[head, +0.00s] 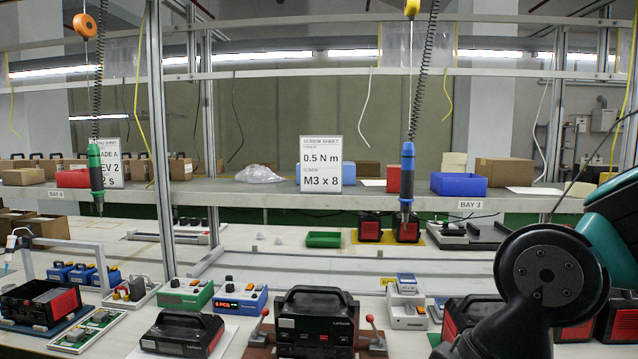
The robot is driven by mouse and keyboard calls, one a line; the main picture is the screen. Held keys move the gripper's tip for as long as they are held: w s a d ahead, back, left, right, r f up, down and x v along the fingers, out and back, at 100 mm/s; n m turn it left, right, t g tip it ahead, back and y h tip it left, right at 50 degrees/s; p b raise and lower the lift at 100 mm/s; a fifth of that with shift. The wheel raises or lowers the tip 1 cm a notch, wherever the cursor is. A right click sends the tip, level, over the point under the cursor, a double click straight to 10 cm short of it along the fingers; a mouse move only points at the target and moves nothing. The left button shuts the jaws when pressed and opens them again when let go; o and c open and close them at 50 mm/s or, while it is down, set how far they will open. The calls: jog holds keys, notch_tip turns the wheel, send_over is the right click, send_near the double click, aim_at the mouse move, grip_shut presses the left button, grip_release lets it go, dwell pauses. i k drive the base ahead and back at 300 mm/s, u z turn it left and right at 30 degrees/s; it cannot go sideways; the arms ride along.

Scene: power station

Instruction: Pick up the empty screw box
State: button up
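No box in the head view carries a readable label naming it the screw box. A small green open tray (323,239) lies on the bench behind the middle; it looks empty, but its inside is small. A blue bin (459,184) stands on the shelf right of the "M3 x 8" screw sheet (321,164). A red bin (73,178) stands on the shelf at the left. The insides of both bins are hidden from this angle. Part of my arm shows at the lower right, but my gripper is not in view.
Two screwdrivers hang on coiled cords, a green-topped one (96,176) and a blue one (407,180). Black power units (315,318) and control boxes (239,300) crowd the front bench. Upright posts (158,140) cross the view. The white bench strip behind is fairly clear.

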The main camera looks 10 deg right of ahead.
aim_at(405, 282)
jog(key=z, duration=0.4)
jog(key=i, duration=1.05)
jog(key=z, duration=0.6)
